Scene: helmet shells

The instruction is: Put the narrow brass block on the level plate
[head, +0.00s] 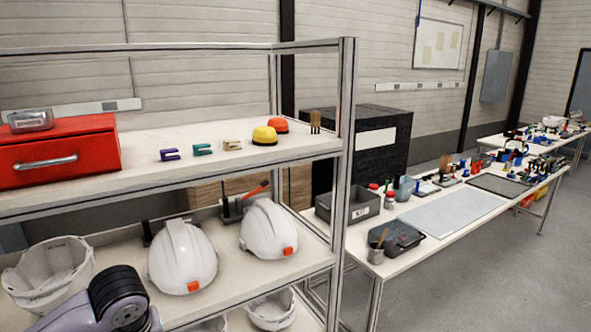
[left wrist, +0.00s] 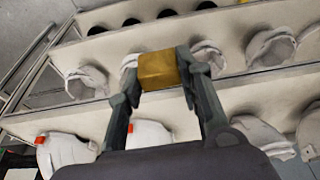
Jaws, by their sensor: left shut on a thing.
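The narrow brass block (left wrist: 163,68) is a yellow-brown block between the fingertips of my left gripper (left wrist: 159,78) in the left wrist view. The gripper is shut on it, and the block is held up in front of the shelves. In the head view only part of my left arm shows at the bottom left; the gripper and block are out of that view. My right gripper is in neither view. I cannot make out a level plate in either view.
A metal-framed shelf rack (head: 345,150) fills the left. Its upper shelf holds a red toolbox (head: 60,150), small coloured clamps and two domes; white helmet shells (head: 182,255) sit below. A workbench (head: 415,260) with a grey mat (head: 452,218) and bins stands to the right, beside open floor.

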